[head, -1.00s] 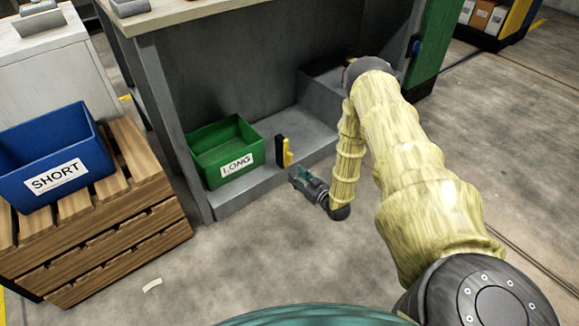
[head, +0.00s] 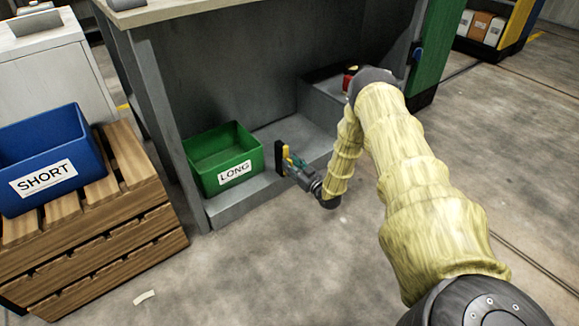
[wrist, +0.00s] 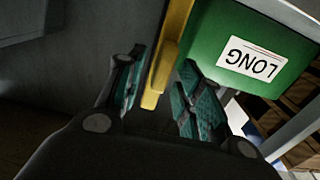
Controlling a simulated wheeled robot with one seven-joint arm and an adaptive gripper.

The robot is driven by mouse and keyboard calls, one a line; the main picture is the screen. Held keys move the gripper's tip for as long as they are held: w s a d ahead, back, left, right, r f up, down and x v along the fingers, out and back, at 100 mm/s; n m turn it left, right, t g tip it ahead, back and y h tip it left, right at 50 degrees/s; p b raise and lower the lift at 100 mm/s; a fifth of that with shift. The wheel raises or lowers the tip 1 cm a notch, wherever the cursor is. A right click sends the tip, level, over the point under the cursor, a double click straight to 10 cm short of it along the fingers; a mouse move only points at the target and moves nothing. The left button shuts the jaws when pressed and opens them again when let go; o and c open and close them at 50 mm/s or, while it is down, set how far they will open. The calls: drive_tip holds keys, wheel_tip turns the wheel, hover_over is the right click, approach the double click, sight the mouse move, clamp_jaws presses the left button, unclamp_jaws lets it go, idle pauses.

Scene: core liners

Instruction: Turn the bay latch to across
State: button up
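The bay latch has a yellow handle (head: 287,153) against a dark upright plate (head: 279,158), beside the green LONG bin. The handle looks upright in the head view, with its lower part hidden by my gripper. My gripper (head: 298,165) is low in the bay at the latch. In the wrist view the yellow handle (wrist: 172,45) runs between my two teal fingers, with clear gaps on both sides. The fingers are open, and I see no firm contact with the handle.
The green LONG bin (head: 222,160) stands on the grey ledge just left of the latch. A blue SHORT bin (head: 42,165) sits on a wooden pallet stack (head: 110,237) at left. A grey step (head: 318,97) with a red item is behind my arm.

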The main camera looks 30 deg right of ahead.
drive_tip(key=shift+w, duration=0.7)
drive_tip(key=shift+a, duration=0.15)
clamp_jaws()
